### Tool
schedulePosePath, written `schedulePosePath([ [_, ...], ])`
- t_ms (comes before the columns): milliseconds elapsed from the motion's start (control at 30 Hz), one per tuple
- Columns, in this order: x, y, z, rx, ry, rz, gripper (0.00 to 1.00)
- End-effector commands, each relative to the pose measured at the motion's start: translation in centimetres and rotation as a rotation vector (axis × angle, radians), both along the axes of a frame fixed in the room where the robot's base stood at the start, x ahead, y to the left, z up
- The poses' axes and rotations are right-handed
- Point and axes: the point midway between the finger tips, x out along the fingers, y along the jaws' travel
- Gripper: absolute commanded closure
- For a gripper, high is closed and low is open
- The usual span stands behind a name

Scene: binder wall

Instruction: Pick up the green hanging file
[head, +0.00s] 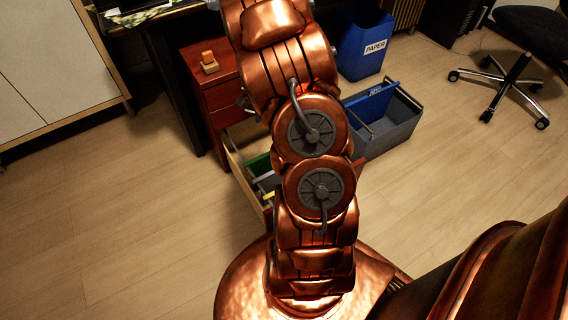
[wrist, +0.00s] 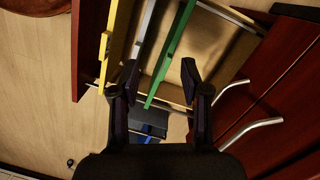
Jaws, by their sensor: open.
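The green hanging file (wrist: 168,58) hangs in the open drawer, seen from above as a thin slanting strip. It also shows in the head view (head: 258,164), partly hidden by my arm. My gripper (wrist: 159,78) is open in the wrist view, its two fingertips on either side of the green strip in the picture. I cannot tell how far above the file they are. In the head view my arm hides the gripper. A pale grey file (wrist: 145,28) and a yellow file (wrist: 115,45) hang left of the green one in the wrist view.
The open drawer (head: 238,172) belongs to a red-brown cabinet (head: 205,82) with bar handles (wrist: 250,131). A small wooden object (head: 209,63) sits on top. A grey crate (head: 392,135) with a blue file and a blue paper bin (head: 362,50) stand right. Floor at left is clear.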

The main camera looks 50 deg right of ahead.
Motion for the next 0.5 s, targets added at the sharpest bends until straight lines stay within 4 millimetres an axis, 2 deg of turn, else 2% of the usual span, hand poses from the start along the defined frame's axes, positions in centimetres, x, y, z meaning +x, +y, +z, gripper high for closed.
schedulePosePath([
  [33, 0.1, -1.5, -2.4, 0.002, -0.002, -0.05, 0.54],
  [200, 0.5, -5.4, -8.0, 0.008, -0.018, -0.203, 0.54],
  [400, 0.5, -8.5, -12.9, 0.019, -0.036, -0.337, 0.54],
  [500, 0.5, -9.4, -14.1, 0.023, -0.043, -0.377, 0.54],
])
